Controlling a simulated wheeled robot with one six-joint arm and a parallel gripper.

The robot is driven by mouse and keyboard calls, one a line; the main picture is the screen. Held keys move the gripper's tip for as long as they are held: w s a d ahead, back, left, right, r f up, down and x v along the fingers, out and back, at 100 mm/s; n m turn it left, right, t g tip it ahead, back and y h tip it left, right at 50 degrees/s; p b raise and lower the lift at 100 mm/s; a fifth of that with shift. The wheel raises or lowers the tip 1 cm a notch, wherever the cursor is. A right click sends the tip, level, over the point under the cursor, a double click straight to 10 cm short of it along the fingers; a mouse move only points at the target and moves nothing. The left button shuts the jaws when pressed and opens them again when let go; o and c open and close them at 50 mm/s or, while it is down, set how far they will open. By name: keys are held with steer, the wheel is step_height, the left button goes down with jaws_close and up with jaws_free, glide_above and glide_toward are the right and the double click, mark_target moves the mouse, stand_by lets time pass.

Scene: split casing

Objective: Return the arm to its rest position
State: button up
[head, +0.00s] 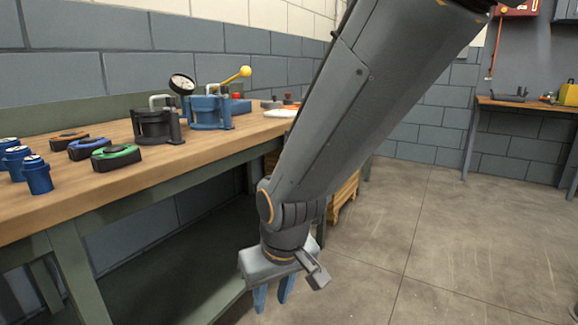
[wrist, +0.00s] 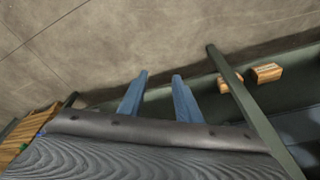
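My gripper (head: 273,297) hangs at the lower end of my arm in the head view, below the workbench top and beside the bench's right end. Its two blue fingers point down. In the wrist view my gripper (wrist: 160,82) shows both blue fingers with a clear gap between them. Nothing is between them; the floor and the bench's lower part lie beyond. My arm reaches down from the upper right across the middle of the head view and hides part of the bench's far end.
A wooden workbench (head: 200,158) on the left carries blue cans (head: 38,175), ring-shaped parts (head: 116,156), a dark casing (head: 152,125) and a blue fixture (head: 208,110). A bench leg (wrist: 250,110) stands near my fingers. Open concrete floor (head: 440,250) lies to the right.

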steer(key=s+d+g+h, duration=0.1)
steer(key=s+d+g, duration=0.25)
steer(key=s, duration=0.95)
steer(key=d+r+m+p, duration=0.3)
steer(key=d+r+p, duration=0.6)
steer(key=r+p, duration=0.3)
steer(key=d+r+m+p, duration=0.2)
steer(key=d+r+p, duration=0.8)
steer(key=r+p, duration=0.2)
steer(key=t+p, duration=0.1)
steer(key=p, duration=0.1)
steer(key=shift+w+r+m+h+p, duration=0.15)
steer(key=shift+r+m+h+p, duration=0.15)
steer(key=shift+r+m, duration=0.1)
